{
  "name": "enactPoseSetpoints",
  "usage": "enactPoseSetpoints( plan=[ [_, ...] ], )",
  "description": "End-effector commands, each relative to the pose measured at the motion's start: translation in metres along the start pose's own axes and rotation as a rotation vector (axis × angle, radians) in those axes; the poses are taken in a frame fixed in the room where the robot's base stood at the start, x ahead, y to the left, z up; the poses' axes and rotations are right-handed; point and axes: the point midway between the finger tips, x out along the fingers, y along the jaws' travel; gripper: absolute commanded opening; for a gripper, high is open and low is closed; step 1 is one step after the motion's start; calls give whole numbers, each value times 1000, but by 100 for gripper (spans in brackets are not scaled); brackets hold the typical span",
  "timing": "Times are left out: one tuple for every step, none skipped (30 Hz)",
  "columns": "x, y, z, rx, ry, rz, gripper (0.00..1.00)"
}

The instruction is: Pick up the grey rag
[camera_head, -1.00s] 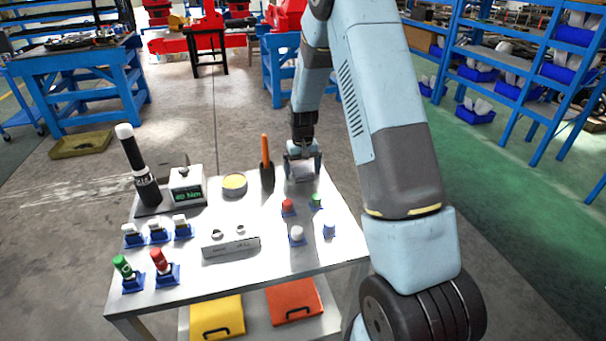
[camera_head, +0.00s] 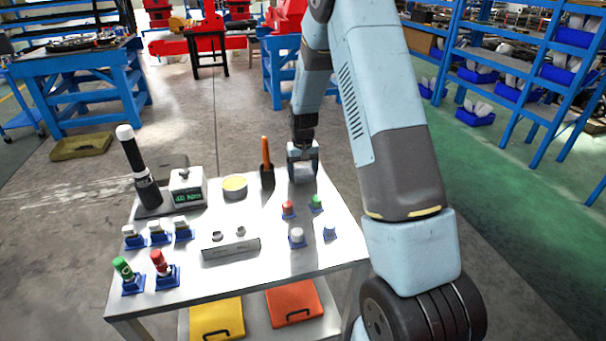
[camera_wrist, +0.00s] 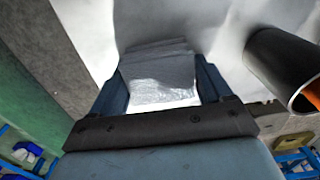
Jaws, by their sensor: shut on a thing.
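The grey rag (camera_wrist: 160,78) shows in the wrist view as a pale, folded, layered bundle. It lies between the two fingers of my gripper (camera_wrist: 162,92), which are shut on it. In the head view my gripper (camera_head: 303,170) points down at the far right part of the white table, right of a dark holder with an orange handle. In that view the rag is hard to tell apart between the fingers. I cannot tell whether it is clear of the tabletop.
The dark holder with the orange handle (camera_head: 266,165) stands close left of my gripper; its open rim (camera_wrist: 290,75) shows in the wrist view. A yellow round tin (camera_head: 234,186), a scale (camera_head: 187,187) and several small coloured pieces stand on the white table (camera_head: 270,270).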

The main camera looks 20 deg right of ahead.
Motion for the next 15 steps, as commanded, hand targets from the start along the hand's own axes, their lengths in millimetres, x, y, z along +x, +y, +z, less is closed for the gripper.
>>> enactPoseSetpoints(
  plan=[
    [-2, 0, 0, 0, 1, 0, 43],
    [-4, 0, 0, 0, 2, 0, 43],
    [-7, 0, -1, 0, 2, 0, 43],
    [-10, 0, -1, 0, 2, 0, 43],
    [-14, 0, -1, 0, 2, 0, 43],
    [-20, 0, -1, 0, 3, 0, 43],
    [-26, 0, -1, 0, 4, 0, 43],
    [-31, 0, -1, 0, 4, 0, 43],
    [-37, 0, 4, 0, 2, 0, 43],
    [-42, 0, 8, 0, 3, 0, 43],
    [-46, 0, 12, 0, 2, 0, 43],
    [-53, 0, 18, 0, 4, 0, 43],
    [-58, 0, 22, 0, 4, 0, 43],
    [-64, 0, 26, 0, 4, 0, 43],
    [-70, 0, 33, 0, 3, 0, 43]
  ],
)
